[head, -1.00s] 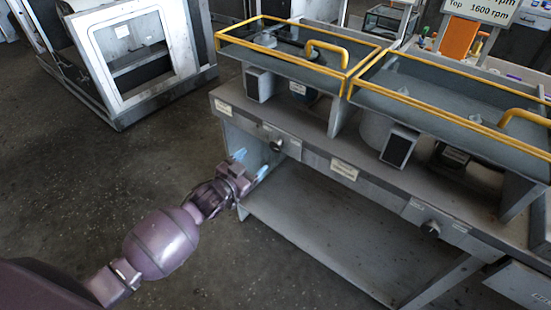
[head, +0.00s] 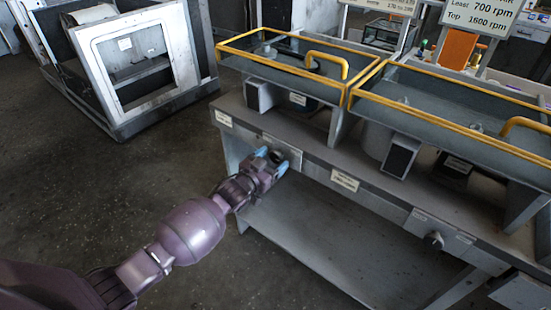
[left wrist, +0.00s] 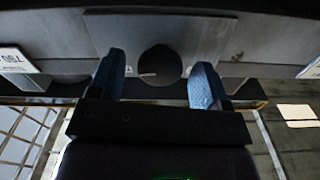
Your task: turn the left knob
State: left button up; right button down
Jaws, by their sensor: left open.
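The left knob (left wrist: 160,66) is a dark round knob on the bench's front panel. In the left wrist view it sits between the two blue fingertips of my open left gripper (left wrist: 158,80), with a gap on each side. In the head view my left gripper (head: 271,161) is at the left part of the front panel, and its fingers mostly hide the knob (head: 275,156). A second knob (head: 434,240) is farther right on the same panel. My right gripper is not in view.
The grey bench (head: 320,155) carries two yellow-framed glass covers (head: 350,72) with yellow handles. An open lower shelf (head: 310,240) lies under the panel. A white-framed machine (head: 135,55) stands at the back left. The floor at left is clear.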

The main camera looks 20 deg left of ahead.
pick_arm(q)
jog(key=shift+w+d, duration=0.2)
jog(key=shift+w, duration=0.5)
jog(key=c, duration=0.9)
jog(key=shift+c, duration=0.2)
jog(key=shift+m, duration=0.3)
